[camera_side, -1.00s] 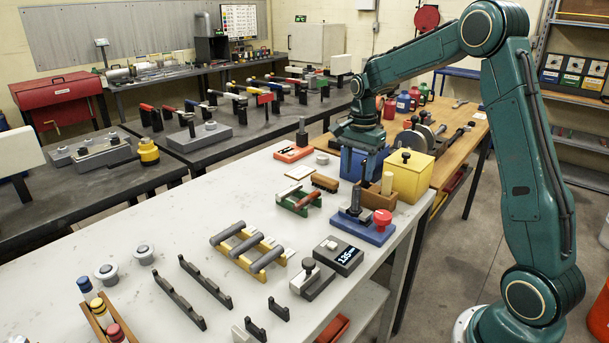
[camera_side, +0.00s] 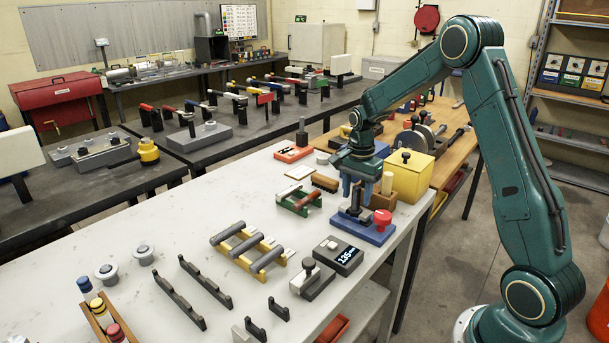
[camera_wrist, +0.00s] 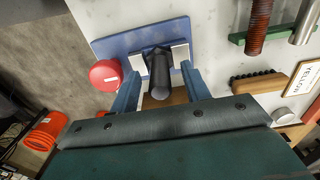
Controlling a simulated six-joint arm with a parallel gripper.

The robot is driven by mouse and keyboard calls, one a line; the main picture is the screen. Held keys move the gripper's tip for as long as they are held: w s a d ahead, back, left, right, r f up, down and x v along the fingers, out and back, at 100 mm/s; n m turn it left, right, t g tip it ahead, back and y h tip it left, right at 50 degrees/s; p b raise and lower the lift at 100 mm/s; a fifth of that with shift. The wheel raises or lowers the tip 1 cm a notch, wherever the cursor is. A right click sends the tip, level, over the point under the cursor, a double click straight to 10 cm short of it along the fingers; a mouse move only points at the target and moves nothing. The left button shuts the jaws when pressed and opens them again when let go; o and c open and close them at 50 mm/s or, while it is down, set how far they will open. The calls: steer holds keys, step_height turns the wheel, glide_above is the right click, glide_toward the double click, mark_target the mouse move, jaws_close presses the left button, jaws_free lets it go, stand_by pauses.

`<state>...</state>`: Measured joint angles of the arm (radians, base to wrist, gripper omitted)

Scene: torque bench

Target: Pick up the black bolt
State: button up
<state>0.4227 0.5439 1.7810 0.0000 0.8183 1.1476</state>
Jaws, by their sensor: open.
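In the side view the blue base plate (camera_side: 378,236) sits near the bench's right edge, and the bolt (camera_side: 355,200) is partly hidden by my fingers. My gripper (camera_wrist: 158,85) is open, with one blue finger on each side of the bolt and gaps left between. In the side view my gripper (camera_side: 356,192) is above the plate, pointing down. A red knob (camera_wrist: 105,75) is on the plate beside the bolt.
A yellow box (camera_side: 410,178) and a wooden peg (camera_side: 387,183) stand close behind my gripper. A green rack with rods (camera_side: 300,200), a brush (camera_side: 325,183) and a digital meter (camera_side: 338,255) are nearby. The white bench top (camera_side: 160,222) has clear room to the left.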

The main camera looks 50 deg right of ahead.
steer(key=shift+f, duration=0.7)
steer(key=shift+r, duration=0.1)
jaws_close()
